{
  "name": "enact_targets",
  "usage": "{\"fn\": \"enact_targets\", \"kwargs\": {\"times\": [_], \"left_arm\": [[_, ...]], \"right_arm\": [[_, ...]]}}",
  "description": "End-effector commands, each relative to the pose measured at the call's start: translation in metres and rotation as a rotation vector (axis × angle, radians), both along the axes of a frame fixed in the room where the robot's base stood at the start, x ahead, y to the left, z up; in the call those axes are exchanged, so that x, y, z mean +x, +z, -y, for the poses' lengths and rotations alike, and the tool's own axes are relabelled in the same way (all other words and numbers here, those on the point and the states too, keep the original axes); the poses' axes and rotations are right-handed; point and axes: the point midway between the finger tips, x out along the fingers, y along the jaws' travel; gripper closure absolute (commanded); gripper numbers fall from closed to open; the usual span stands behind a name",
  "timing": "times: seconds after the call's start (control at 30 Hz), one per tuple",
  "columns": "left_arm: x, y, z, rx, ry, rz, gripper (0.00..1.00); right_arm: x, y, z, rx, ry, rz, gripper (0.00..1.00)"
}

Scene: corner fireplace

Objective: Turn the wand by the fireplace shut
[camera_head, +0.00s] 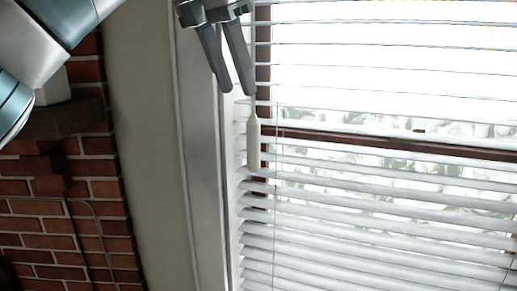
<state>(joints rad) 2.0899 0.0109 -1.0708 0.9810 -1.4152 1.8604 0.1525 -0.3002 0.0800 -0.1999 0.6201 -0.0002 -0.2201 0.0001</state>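The wand (254,142) is a slim white handle that hangs upright in front of the left edge of the white window blind (380,207). Gaps show between the blind's slats, and bright light and blurred greenery show through. My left gripper (238,92) is just above the wand's handle, pointing down. Its two dark fingers are apart, with nothing seen between them. The right fingertip is close to the handle's narrow top; I cannot tell whether they touch. Anything of the wand above that is hidden behind the finger. My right gripper is out of view.
A white window frame (204,175) and a beige wall strip (143,120) stand left of the blind. The red brick fireplace (95,237) is at the far left, with a dark ledge (55,119). Thin cords hang in front of the slats.

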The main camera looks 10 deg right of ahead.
Motion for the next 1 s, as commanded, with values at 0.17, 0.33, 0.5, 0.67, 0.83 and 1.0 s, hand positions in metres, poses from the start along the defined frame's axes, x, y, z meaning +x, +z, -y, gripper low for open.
{"fn": "enact_targets", "kwargs": {"times": [0.17,0.33,0.5,0.67,0.83,1.0], "left_arm": [[0.004,-0.02,0.007,0.001,-0.003,-0.002,0.61],[0.01,-0.046,0.016,0.001,-0.002,-0.004,0.61],[0.016,-0.073,0.026,0.0,-0.002,-0.003,0.61],[0.022,-0.1,0.035,0.0,-0.001,-0.003,0.61],[0.027,-0.125,0.044,0.0,-0.001,-0.003,0.61],[0.031,-0.142,0.05,0.0,0.0,-0.002,0.61]], "right_arm": [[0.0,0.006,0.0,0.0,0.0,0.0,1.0],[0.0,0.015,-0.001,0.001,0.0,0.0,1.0],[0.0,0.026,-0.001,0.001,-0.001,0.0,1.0],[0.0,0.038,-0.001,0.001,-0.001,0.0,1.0],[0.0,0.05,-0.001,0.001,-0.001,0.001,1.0],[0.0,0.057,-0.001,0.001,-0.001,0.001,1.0]]}}
